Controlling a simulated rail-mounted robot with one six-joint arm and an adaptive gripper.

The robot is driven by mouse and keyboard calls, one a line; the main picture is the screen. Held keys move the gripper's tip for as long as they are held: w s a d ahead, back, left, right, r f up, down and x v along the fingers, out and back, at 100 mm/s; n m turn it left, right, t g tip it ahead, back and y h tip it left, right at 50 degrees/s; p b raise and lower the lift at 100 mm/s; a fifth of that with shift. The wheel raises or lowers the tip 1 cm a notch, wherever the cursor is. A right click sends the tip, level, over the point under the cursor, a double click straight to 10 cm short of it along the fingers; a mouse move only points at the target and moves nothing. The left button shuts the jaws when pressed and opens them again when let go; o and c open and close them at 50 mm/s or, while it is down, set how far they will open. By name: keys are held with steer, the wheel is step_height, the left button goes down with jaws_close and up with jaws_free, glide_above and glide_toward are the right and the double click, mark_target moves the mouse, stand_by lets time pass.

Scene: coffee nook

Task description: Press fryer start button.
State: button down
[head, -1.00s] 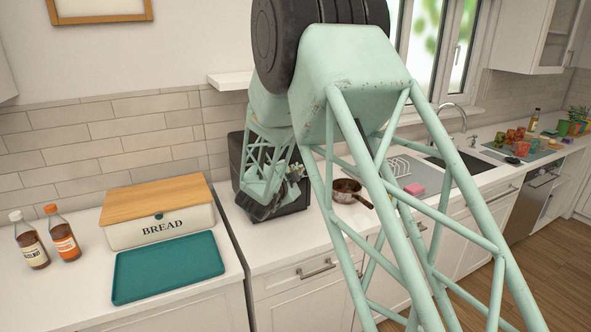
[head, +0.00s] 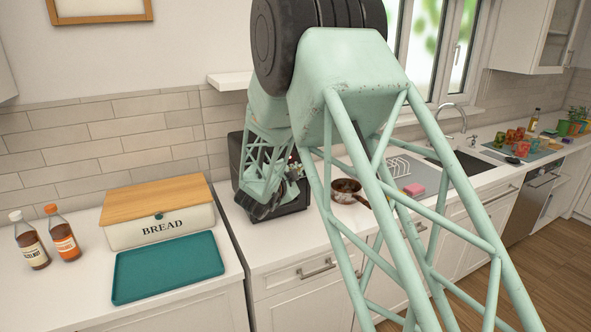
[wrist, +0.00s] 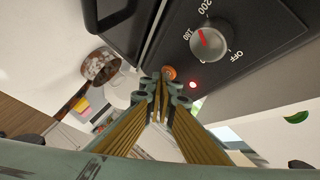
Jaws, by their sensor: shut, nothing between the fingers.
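The black fryer (head: 236,160) stands on the counter against the tiled wall, mostly behind my arm in the head view. In the wrist view its dark front panel (wrist: 262,50) shows a silver dial (wrist: 210,41) with a red pointer, a round orange button (wrist: 168,73) and a small bright red light (wrist: 193,85). My gripper (wrist: 163,82) is shut and empty. Its fingertips are right at the orange button and overlap its lower edge; I cannot tell whether they touch or press it. In the head view the fingertips are hidden by my arm.
A pan (head: 346,191) stands on the counter right of the fryer, also in the wrist view (wrist: 100,66). A bread box (head: 160,222) and teal tray (head: 168,268) are to the left. A pink sponge (head: 414,189) lies near the sink.

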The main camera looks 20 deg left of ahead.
steer(key=shift+w+a, duration=0.1)
steer(key=shift+a, duration=0.05)
stand_by(0.8)
steer(key=shift+s+d+b, duration=0.75)
steer(key=shift+s+d, duration=0.05)
steer(key=shift+d, duration=0.1)
steer(key=shift+s+d, duration=0.1)
steer(key=shift+s+d+b, duration=1.55)
steer(key=shift+s+d, duration=0.05)
steer(key=shift+d, duration=0.15)
steer(key=shift+d, duration=0.1)
